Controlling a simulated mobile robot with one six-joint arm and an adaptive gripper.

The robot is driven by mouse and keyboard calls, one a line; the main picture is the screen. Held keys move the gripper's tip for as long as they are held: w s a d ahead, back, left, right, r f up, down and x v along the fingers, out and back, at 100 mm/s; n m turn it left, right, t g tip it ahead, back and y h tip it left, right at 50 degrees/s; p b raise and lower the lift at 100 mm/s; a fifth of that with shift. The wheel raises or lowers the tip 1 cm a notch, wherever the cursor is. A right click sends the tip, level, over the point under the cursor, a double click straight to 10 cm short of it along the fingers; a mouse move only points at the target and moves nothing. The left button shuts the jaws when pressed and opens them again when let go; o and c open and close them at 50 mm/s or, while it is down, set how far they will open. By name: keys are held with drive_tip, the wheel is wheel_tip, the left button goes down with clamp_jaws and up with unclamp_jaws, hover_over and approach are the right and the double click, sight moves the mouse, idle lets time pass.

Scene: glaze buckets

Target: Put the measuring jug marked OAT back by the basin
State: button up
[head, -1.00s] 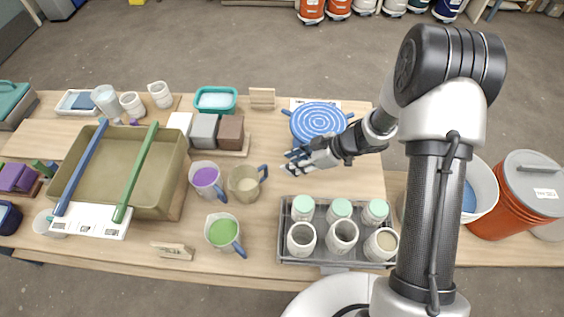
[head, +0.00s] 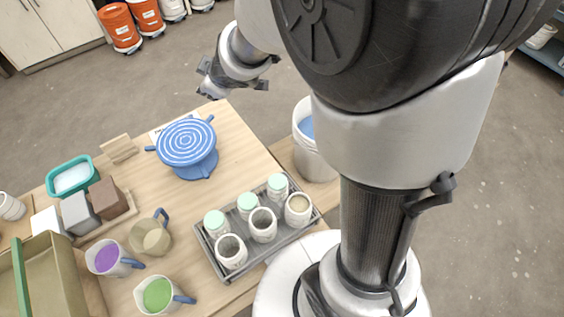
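Three measuring jugs with blue handles stand on the table at the lower left: a beige jug (head: 152,238), one with purple contents (head: 108,259) and one with green contents (head: 158,296). No OAT mark is readable; the beige jug has the most oat-like colour. It stands upright, its handle toward the upper right. The olive basin (head: 62,262) is at the lower left, cut off by the frame, with a green stick across it. My gripper (head: 209,80) is high beyond the table's back edge, away from the jugs. It looks empty, but its finger opening is unclear.
A blue banding wheel (head: 187,146) stands behind the jugs. A grey tray (head: 212,251) with several jars and cups is to their right. Brown and grey blocks (head: 107,198) and a teal tub (head: 72,178) are behind the basin. A white bucket (head: 311,155) stands at the right.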

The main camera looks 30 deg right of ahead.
drive_tip(key=s+d+r+m+g+h, duration=0.1)
drive_tip(key=s+d+r+m+h, duration=0.2)
drive_tip(key=s, duration=0.5)
drive_tip(key=s+d+r+m+g, duration=0.1)
drive_tip(key=s+d+r+m, duration=0.3)
drive_tip(key=s, duration=0.4)
drive_tip(key=s+a+m+g+y, duration=0.1)
drive_tip(key=s+a, duration=0.1)
drive_tip(key=s, duration=0.6)
drive_tip(key=s+a+f+g+y, duration=0.1)
drive_tip(key=s+a, duration=0.2)
drive_tip(key=s, duration=0.5)
drive_tip(key=shift+m+g, duration=0.3)
drive_tip(key=shift+m, duration=0.1)
wheel_tip(320, 180, down, 2)
drive_tip(key=shift+b, duration=0.95)
